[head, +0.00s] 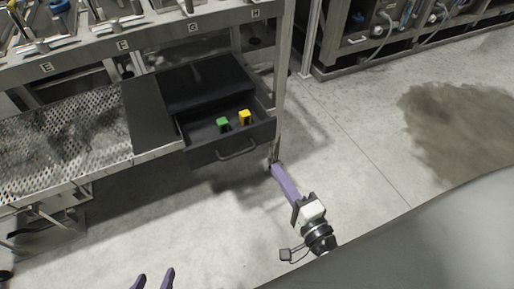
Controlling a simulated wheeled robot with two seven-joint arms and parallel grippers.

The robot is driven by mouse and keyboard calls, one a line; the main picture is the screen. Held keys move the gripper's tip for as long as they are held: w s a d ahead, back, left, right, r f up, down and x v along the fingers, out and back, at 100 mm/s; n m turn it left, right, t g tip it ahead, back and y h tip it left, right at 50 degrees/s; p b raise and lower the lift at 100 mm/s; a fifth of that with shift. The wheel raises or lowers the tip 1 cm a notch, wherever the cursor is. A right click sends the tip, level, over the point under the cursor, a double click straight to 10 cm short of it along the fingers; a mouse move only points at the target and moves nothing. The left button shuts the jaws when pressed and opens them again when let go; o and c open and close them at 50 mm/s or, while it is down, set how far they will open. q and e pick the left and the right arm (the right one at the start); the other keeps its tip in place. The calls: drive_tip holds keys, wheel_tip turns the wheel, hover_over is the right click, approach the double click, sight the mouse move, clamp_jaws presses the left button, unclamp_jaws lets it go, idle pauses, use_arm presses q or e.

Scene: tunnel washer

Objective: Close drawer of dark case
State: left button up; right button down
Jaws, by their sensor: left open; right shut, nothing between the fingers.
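The dark case (205,82) sits on the perforated metal shelf. Its drawer (206,154) is pulled out toward me, with a bar handle (238,151) on its front face. A green block (223,125) and a yellow block (245,117) are inside the drawer. My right gripper (273,168) is shut and empty, its purple fingers to the right of and below the drawer's front right corner. I cannot tell if it touches the drawer or the rack post. My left gripper (152,280) is open and empty at the bottom edge, well below the drawer; only its fingertips show.
The perforated shelf (65,135) extends left of the case, with a dark flat panel (148,115) beside it. A metal post (281,75) stands just right of the drawer. An upper shelf with letter labels runs above. The floor (350,140) to the right is clear, with a dark stain.

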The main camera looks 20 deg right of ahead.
drive_tip(key=b, duration=0.2)
approach(252, 129)
drive_tip(key=w, duration=0.5)
drive_tip(key=shift+a+r, duration=0.15)
drive_tip(key=shift+a, duration=0.1)
drive_tip(key=shift+w, duration=0.7)
use_arm(q)
drive_tip(key=shift+d+f, duration=0.15)
drive_tip(key=shift+f, duration=0.2)
